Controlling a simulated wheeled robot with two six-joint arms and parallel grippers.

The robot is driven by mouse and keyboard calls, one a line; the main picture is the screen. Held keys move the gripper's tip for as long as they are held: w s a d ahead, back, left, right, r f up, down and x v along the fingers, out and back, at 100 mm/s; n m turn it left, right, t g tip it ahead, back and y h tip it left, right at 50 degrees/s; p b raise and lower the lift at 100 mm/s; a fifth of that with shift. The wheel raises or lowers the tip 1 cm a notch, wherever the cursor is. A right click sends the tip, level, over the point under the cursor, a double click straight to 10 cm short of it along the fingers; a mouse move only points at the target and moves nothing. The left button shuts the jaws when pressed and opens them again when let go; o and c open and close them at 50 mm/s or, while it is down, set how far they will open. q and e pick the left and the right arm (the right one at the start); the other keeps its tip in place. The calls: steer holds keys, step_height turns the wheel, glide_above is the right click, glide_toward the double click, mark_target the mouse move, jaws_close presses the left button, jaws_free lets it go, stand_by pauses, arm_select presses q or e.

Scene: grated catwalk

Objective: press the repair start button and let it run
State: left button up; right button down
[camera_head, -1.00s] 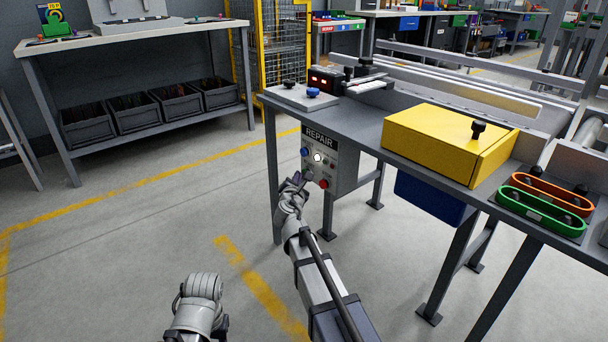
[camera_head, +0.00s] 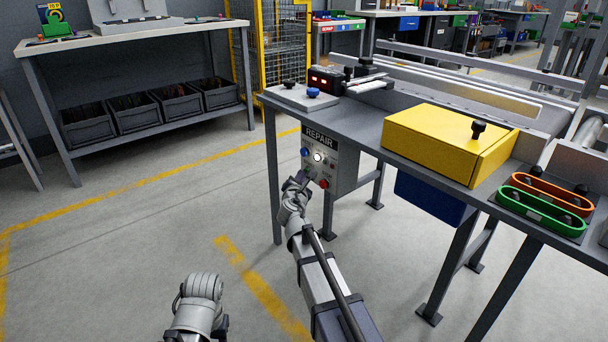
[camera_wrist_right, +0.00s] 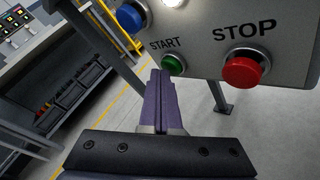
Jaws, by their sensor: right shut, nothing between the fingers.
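The grey REPAIR panel (camera_head: 318,146) hangs under the near left end of the table. It carries a blue button (camera_head: 305,152), a lit white lamp (camera_head: 317,157) and a red STOP button (camera_head: 324,183). In the right wrist view the green START button (camera_wrist_right: 173,65) sits left of the red STOP button (camera_wrist_right: 242,69). My right gripper (camera_head: 303,177) is shut and empty in front of the panel. In the wrist view its fingertips (camera_wrist_right: 160,73) are just left of and below the START button; I cannot tell whether they touch it. My left gripper's fingers are out of sight.
The table (camera_head: 365,132) bears a yellow box (camera_head: 435,138) and orange and green trays (camera_head: 540,214). Its legs flank the panel. A workbench with dark bins (camera_head: 130,113) stands at the back left.

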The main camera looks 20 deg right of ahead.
steer(key=shift+d, duration=0.25)
steer(key=shift+a, duration=0.15)
stand_by(0.4)
steer(key=shift+s+a, duration=0.2)
steer(key=shift+a, duration=0.3)
steer(key=shift+s+a, duration=0.15)
steer(key=shift+a, duration=0.35)
steer(key=shift+a, duration=0.15)
steer(key=a, duration=0.1)
steer(key=s+a, duration=0.1)
steer(key=a, duration=0.2)
steer(key=shift+s+a, duration=0.2)
steer(key=shift+s, duration=0.15)
